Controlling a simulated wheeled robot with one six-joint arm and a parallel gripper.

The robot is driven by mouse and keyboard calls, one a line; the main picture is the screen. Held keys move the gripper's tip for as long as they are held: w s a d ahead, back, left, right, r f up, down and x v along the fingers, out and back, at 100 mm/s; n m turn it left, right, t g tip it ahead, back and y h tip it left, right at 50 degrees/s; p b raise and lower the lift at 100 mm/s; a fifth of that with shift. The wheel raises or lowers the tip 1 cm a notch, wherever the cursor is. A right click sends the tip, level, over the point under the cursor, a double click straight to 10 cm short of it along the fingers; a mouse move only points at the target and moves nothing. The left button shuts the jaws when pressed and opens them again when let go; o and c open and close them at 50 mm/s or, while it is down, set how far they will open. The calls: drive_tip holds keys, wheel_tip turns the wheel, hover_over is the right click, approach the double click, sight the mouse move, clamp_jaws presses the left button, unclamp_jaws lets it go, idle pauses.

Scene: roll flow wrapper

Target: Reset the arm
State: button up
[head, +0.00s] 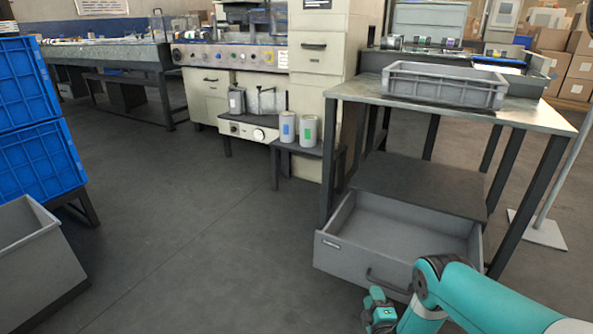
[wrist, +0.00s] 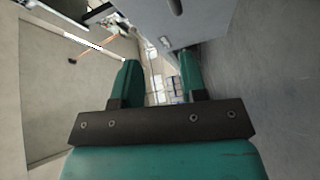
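My teal arm reaches in from the bottom right of the head view, bent at its dark joint. My gripper (head: 379,309) hangs low in front of the open grey drawer (head: 345,258), near the drawer's front handle. In the wrist view my gripper (wrist: 159,76) shows two teal fingers well apart with nothing between them. The gap looks out onto a far, bright part of the room. The head view is too small to tell whether the gripper touches the drawer.
A metal table (head: 545,116) carrying a grey crate (head: 438,94) stands above the empty drawer. Two white cans (head: 288,129) sit on a low stand by the machine (head: 317,80). Blue crates (head: 42,158) and a grey bin (head: 35,265) are at left. The middle floor is clear.

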drive_tip(key=w+a+r+m+g+y, duration=0.1)
drive_tip(key=w+a+r+g+y, duration=0.1)
drive_tip(key=w+a+r, duration=0.3)
drive_tip(key=w+a+r+m+g+y, duration=0.15)
drive_tip(key=w+r, duration=0.25)
drive_tip(key=r, duration=0.4)
drive_tip(key=s+a+r+m+g+y, duration=0.1)
drive_tip(key=s+a+r+g, duration=0.15)
drive_tip(key=r, duration=0.55)
drive_tip(key=s+a+r+g+y, duration=0.15)
drive_tip(key=a+r, duration=0.25)
drive_tip(key=r, duration=0.5)
drive_tip(key=s+r+m+g, duration=0.2)
drive_tip(key=s+r+g, duration=0.2)
drive_tip(key=s+r, duration=0.6)
drive_tip(key=s+r+m+g, duration=0.2)
drive_tip(key=s+r+g, duration=0.3)
drive_tip(key=s, duration=0.9)
drive_tip(key=s+d+r+m+g+h+p, duration=0.1)
drive_tip(key=s+d+r, duration=0.15)
drive_tip(key=s, duration=0.45)
drive_tip(key=s+d+r+m+g+h+p, duration=0.1)
drive_tip(key=s+r, duration=0.2)
drive_tip(key=s, duration=0.4)
wheel_tip(320, 180, up, 36)
drive_tip(key=p, duration=3.6)
drive_tip(key=shift+d+f, duration=0.15)
